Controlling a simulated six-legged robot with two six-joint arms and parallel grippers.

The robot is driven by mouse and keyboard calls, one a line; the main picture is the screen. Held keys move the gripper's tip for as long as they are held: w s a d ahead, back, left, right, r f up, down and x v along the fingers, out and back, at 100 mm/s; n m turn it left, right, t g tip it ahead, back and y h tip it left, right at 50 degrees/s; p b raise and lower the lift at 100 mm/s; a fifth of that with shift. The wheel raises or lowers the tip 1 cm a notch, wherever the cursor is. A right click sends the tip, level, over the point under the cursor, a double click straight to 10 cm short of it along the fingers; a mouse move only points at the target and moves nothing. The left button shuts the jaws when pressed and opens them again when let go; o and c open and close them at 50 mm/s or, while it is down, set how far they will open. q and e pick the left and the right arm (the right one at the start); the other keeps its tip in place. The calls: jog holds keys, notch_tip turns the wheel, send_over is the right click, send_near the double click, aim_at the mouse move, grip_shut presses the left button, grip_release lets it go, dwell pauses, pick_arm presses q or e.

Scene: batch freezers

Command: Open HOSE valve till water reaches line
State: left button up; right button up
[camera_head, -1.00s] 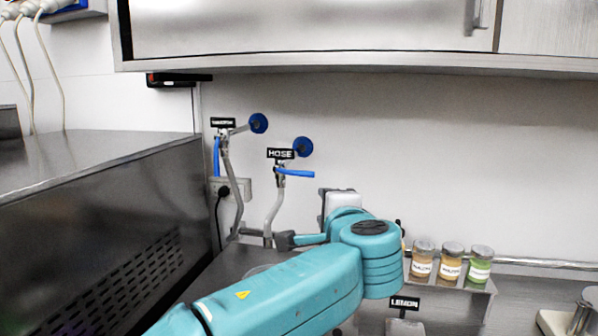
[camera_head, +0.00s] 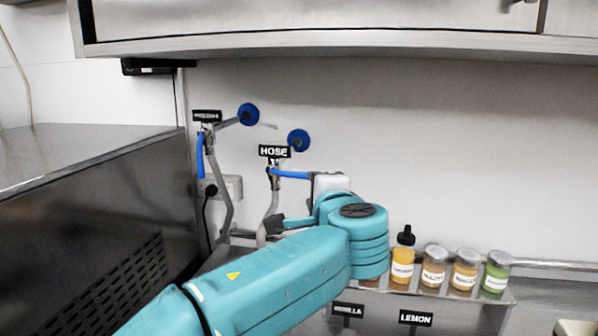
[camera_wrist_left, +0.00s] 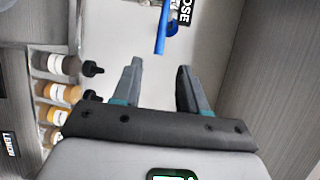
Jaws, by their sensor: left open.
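The HOSE valve has a blue lever (camera_head: 290,175) pointing sideways to the right, beneath a black HOSE label (camera_head: 274,151). The lever also shows in the left wrist view (camera_wrist_left: 161,30), beyond the fingertips. My left gripper (camera_head: 273,226) is below the lever, in front of the grey hose pipe (camera_head: 270,205). In the left wrist view my left gripper (camera_wrist_left: 158,72) is open, with nothing between its fingers, apart from the lever. My teal arm covers the area below the pipe. No water or fill line is visible. My right gripper is not in view.
A second valve with a hanging blue lever (camera_head: 200,157) is left of HOSE. A steel machine (camera_head: 90,230) fills the left. Several labelled bottles and jars (camera_head: 434,270) stand on a ledge right of my arm, above a LEMON sign (camera_head: 415,318). A cabinet (camera_head: 320,30) hangs above.

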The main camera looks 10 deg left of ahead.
aim_at(303, 177)
pick_arm(q)
jog(key=p+x, duration=0.2)
jog(key=x, duration=0.2)
jog(key=p+x, duration=0.3)
jog(key=x, duration=0.1)
jog(key=p+x, duration=0.2)
jog(key=x, duration=0.3)
jog(key=shift+w+a+r, duration=0.1)
jog(key=shift+r, duration=0.15)
jog(key=shift+w+a+f+p, duration=0.1)
jog(key=shift+w+f+p, duration=0.05)
jog(key=shift+w+p, duration=0.2)
jog(key=shift+w+a+f, duration=0.15)
jog(key=shift+w+f, duration=0.05)
jog(key=shift+w, duration=0.05)
jog(key=shift+s, duration=0.1)
jog(key=shift+c, duration=0.3)
grip_shut()
